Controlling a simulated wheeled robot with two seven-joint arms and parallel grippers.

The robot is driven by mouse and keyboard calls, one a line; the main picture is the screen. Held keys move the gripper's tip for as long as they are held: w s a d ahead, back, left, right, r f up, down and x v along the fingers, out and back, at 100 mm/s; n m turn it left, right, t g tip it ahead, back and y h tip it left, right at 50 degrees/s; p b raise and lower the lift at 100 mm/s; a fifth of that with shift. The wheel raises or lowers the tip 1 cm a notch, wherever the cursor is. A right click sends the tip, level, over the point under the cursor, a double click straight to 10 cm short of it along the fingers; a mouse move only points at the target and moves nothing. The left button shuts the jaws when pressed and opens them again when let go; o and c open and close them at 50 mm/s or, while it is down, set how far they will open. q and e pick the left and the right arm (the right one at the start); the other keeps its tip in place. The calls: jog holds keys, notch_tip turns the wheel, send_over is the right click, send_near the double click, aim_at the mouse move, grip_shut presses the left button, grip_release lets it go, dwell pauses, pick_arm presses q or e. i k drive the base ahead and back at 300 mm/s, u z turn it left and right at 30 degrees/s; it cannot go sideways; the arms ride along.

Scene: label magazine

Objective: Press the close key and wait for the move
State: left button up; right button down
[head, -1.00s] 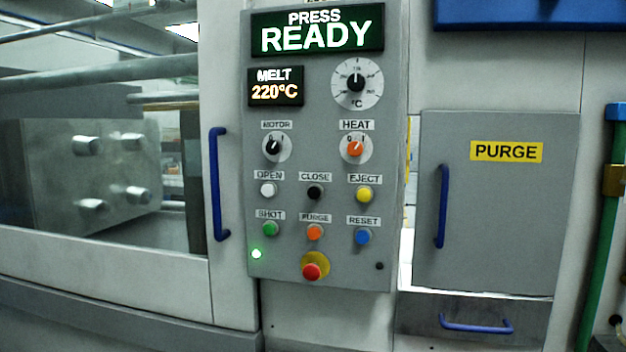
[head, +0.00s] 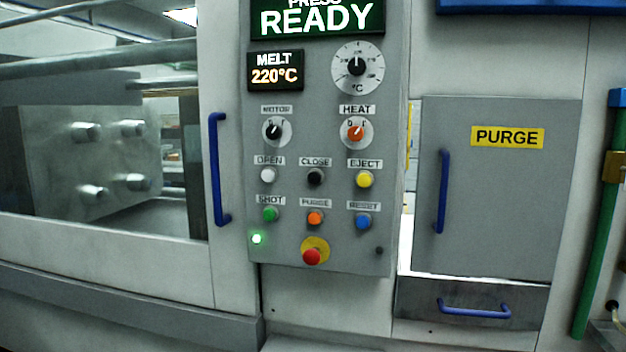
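The black close key (head: 316,177) sits in the middle of the upper button row on the grey control panel (head: 325,255), under its CLOSE label. The white open key (head: 268,175) is to its left and the yellow eject key (head: 364,179) to its right. The display (head: 316,17) at the panel top reads READY, its upper line partly cut off. Behind the window at left, a metal platen (head: 90,160) with several round pins shows. Neither of my grippers is in view.
A red emergency button (head: 312,256) and a lit green lamp (head: 257,239) are low on the panel. Blue handles stick out on the window door (head: 219,170) and the purge door (head: 442,192). A green pipe (head: 602,220) runs down at far right.

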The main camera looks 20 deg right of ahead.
aim_at(314, 177)
jog(key=k, duration=0.5)
jog(key=z, duration=1.3)
jog(key=i, duration=1.2)
jog(key=u, duration=2.15)
